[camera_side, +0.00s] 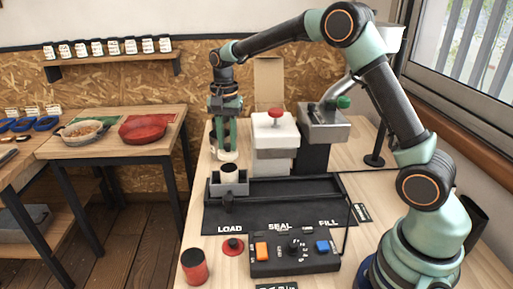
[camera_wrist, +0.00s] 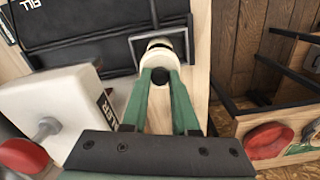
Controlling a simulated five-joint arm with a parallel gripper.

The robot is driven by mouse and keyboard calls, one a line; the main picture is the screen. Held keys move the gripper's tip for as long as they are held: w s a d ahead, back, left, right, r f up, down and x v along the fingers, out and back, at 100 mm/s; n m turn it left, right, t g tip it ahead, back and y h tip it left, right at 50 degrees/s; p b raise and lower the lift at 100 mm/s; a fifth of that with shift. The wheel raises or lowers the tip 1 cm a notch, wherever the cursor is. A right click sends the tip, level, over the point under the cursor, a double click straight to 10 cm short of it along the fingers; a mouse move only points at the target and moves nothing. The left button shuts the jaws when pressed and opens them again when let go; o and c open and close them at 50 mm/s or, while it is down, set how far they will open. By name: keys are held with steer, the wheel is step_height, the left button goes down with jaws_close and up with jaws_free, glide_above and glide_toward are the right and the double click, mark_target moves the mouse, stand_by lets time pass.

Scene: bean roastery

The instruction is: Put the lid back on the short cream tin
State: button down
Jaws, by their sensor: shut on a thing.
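My gripper (camera_side: 227,150) is shut on the dark knob of a cream lid (camera_side: 229,157). In the wrist view, the fingertips (camera_wrist: 160,77) pinch the knob, with the pale lid (camera_wrist: 153,61) just past them. The short cream tin (camera_side: 229,175) stands upright in a grey holder (camera_side: 215,188) at the LOAD end of the black station, and its top looks dark and open. In the side view the lid appears just above and behind the tin. In the wrist view the lid partly hides the tin, and the exact gap between them is unclear.
A white machine with a red knob (camera_side: 275,114) stands close right of my gripper.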

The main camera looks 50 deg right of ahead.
steer(key=shift+f, duration=2.3)
steer(key=shift+f, duration=0.15)
stand_by(0.3)
steer(key=c, duration=0.6)
jaws_free()
steer(key=o, duration=0.5)
steer(key=shift+r, duration=3.5)
